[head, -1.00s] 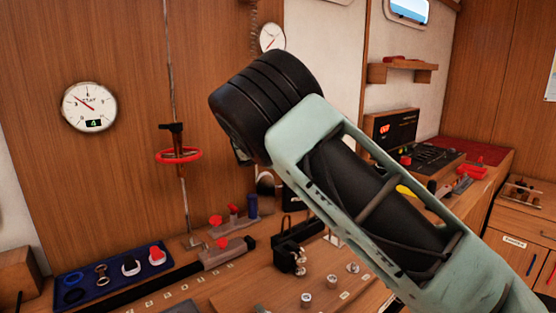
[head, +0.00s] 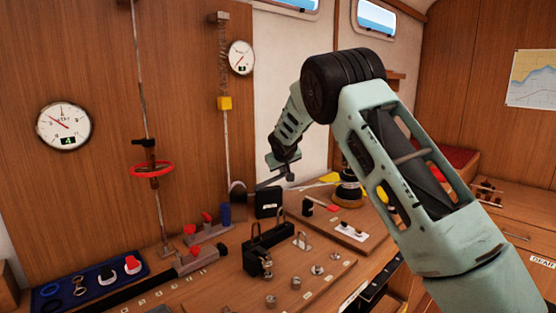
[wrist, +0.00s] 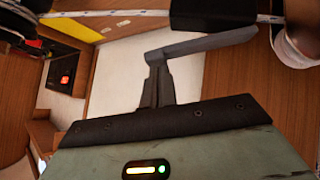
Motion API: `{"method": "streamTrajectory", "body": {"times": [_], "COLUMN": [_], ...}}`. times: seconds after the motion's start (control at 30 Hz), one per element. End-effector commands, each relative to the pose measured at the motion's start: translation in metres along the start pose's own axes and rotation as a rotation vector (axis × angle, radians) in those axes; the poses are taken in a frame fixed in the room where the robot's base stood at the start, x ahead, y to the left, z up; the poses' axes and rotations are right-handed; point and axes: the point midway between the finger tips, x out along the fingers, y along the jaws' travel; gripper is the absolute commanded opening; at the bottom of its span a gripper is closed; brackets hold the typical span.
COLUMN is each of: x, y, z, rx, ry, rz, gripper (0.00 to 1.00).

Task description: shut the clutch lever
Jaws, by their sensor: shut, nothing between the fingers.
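A black block (head: 268,203), seemingly the clutch, stands on the wooden console. A grey lever (head: 270,182) sticks out from its top, raised and angled toward my gripper. The wrist view shows the lever (wrist: 205,44) as a flat grey bar running from the dark block (wrist: 212,14) to my fingertips. My gripper (head: 288,176) is just right of and above the block. Its fingers (wrist: 155,62) are shut, with nothing between them, at the lever's free end. Whether they touch it I cannot tell.
A black winch (head: 348,188) stands right of the gripper. A black fitting with a shackle (head: 268,240) and several metal knobs lie in front. A rod with a red ring (head: 152,170) rises along the wall.

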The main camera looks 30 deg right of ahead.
Motion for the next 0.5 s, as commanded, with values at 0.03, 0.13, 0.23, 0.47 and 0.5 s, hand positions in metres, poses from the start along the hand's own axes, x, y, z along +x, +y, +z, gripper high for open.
{"method": "streamTrajectory", "body": {"times": [0.03,0.13,0.23,0.47,0.5], "x": [0.003,0.009,0.014,0.024,0.025], "y": [0.005,0.007,0.004,0.006,0.006], "z": [0.004,0.01,0.014,0.025,0.026], "rx": [0.029,0.076,0.069,0.068,0.068], "ry": [-0.003,-0.003,-0.002,-0.003,-0.003], "rz": [-0.023,-0.068,-0.072,-0.069,-0.069], "gripper": [0.0,0.0,0.0,0.0,0.0]}}
